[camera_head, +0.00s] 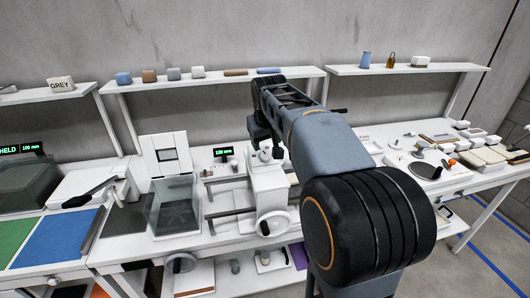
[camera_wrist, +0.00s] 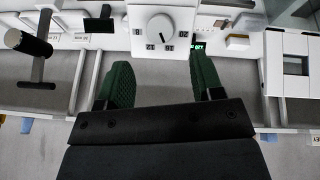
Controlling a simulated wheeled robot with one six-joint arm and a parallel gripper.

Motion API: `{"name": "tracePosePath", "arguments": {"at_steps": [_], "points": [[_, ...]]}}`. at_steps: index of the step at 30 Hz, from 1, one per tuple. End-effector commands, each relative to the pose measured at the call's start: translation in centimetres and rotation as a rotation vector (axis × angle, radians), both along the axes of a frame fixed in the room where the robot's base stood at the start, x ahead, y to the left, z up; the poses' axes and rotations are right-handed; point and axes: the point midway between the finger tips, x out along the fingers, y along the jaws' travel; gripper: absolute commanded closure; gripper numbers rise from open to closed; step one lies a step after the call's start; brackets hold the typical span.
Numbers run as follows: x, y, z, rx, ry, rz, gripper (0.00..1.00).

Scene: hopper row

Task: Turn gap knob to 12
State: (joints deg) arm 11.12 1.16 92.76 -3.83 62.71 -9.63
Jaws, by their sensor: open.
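The white round knob (camera_wrist: 160,27) sits on a white panel (camera_wrist: 178,50) near the top of the wrist view. In the head view my gripper (camera_head: 264,128) is above the white machine housing (camera_head: 268,186); my arm hides part of this area.
A small green display (camera_head: 222,151) stands behind the machine. A handwheel (camera_head: 273,223) is on the housing's front. A clear bin (camera_head: 174,207) stands to the left. In the wrist view, a dark-handled lever (camera_wrist: 30,43) is at left. Shelves with blocks line the wall.

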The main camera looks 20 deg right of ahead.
Motion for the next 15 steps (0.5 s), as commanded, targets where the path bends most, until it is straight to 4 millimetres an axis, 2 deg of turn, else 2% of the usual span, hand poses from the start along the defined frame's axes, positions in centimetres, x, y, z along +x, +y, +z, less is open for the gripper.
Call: {"name": "tracePosePath", "arguments": {"at_steps": [6, 15], "points": [[1.4, -0.5, -3.5, 0.001, 0.003, 0.0, 0.39], [2.5, -0.9, -6.1, 0.0, 0.0, 0.0, 0.39]]}}
